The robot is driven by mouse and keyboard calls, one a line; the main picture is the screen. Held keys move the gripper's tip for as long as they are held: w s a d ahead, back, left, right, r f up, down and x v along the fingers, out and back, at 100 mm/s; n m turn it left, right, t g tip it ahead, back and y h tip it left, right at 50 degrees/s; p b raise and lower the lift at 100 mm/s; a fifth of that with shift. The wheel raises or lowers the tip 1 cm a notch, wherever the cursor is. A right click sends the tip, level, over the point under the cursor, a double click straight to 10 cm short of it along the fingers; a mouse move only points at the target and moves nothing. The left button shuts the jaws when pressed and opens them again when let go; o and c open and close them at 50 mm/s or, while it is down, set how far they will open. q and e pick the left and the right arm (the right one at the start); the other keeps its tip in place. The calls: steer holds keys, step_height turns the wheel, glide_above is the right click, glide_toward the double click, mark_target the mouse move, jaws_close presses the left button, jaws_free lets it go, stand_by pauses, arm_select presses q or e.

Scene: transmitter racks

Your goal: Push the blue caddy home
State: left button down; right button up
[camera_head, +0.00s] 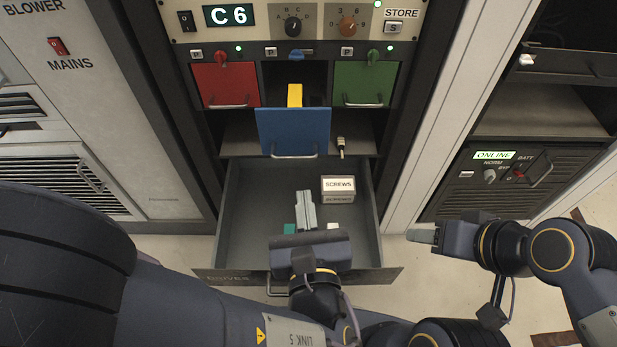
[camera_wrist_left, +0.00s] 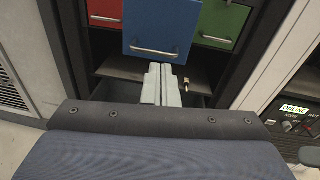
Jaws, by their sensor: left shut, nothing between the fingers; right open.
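The blue caddy (camera_head: 293,128) stands pulled out of its middle slot, its front forward of the red and green fronts. A yellow block (camera_head: 295,95) shows behind its front panel. In the left wrist view the blue front (camera_wrist_left: 160,28) is ahead of the fingers, its bar handle just beyond the tips. My left gripper (camera_head: 304,196) is shut and empty, over the open drawer and below the caddy; the wrist view shows its closed fingers (camera_wrist_left: 161,72). I cannot tell whether they touch the caddy. My right gripper (camera_head: 422,236) is open and empty, right of the drawer.
The red caddy (camera_head: 226,82) and green caddy (camera_head: 364,80) sit flush either side. An open drawer (camera_head: 255,215) below holds a screws box (camera_head: 338,188) and small green and white items. A small fitting (camera_head: 341,146) lies on the shelf right of the blue caddy.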

arm_select(q)
steer(key=s+d+m+h, duration=0.1)
steer(key=d+m, duration=0.1)
steer(key=b, duration=0.4)
glide_toward(316, 135)
steer(key=shift+t, duration=0.4)
steer(key=w, duration=0.6)
steer(key=shift+w+a+f, duration=0.1)
steer(key=shift+w+f, duration=0.15)
steer(key=shift+f, duration=0.1)
steer(key=shift+w, duration=0.2)
arm_select(e)
step_height(316, 135, down, 4)
steer(key=shift+s+a+f, duration=0.1)
steer(key=shift+f, duration=0.05)
arm_select(q)
steer(key=shift+w, duration=0.1)
steer(key=w, duration=1.3)
steer(key=shift+w+b, duration=0.35)
steer(key=shift+b, duration=0.05)
steer(key=shift+w, duration=0.35)
steer(key=shift+w+a+r, duration=0.1)
steer(key=shift+w+r, duration=0.1)
steer(key=shift+w, duration=0.05)
arm_select(e)
steer(key=shift+w+f, duration=0.6)
steer(key=shift+w, duration=0.2)
